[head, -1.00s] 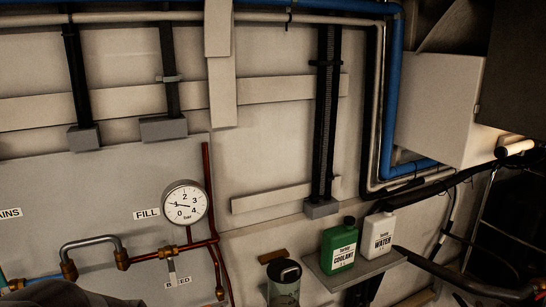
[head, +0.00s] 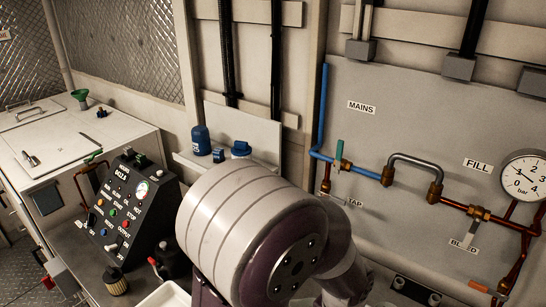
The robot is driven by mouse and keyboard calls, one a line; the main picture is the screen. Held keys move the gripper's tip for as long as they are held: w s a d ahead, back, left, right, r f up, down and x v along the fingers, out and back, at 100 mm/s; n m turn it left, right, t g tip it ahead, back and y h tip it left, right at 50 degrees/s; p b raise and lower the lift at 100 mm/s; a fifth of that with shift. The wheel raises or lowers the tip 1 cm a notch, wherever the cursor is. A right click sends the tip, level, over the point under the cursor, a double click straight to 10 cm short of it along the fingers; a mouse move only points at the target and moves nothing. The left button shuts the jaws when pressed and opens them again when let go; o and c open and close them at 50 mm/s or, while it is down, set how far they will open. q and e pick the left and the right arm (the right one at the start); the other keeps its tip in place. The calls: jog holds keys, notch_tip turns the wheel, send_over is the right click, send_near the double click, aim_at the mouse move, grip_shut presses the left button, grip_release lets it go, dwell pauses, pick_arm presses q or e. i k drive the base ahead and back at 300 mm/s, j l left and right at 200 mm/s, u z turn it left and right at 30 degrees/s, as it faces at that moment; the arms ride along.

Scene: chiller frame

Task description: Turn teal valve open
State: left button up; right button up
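The teal valve handle (head: 339,150) sits on the pipe run below the MAINS label (head: 361,107), near the blue pipe's lower corner. The handle stands about upright, across the line of the pipe. A blue pipe (head: 323,108) comes down to it, and a braided hose loop (head: 415,162) lies to its right. A large white and purple link of my own arm fills the lower middle and hides part of the wall below the valve. Neither gripper shows.
A pressure gauge (head: 523,178) is at the right by the FILL label (head: 478,165). A black control box (head: 128,208) stands on the left bench. A small shelf (head: 240,128) with blue containers is behind my arm.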

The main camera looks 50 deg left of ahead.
aim_at(340, 146)
jog(key=u, duration=1.2)
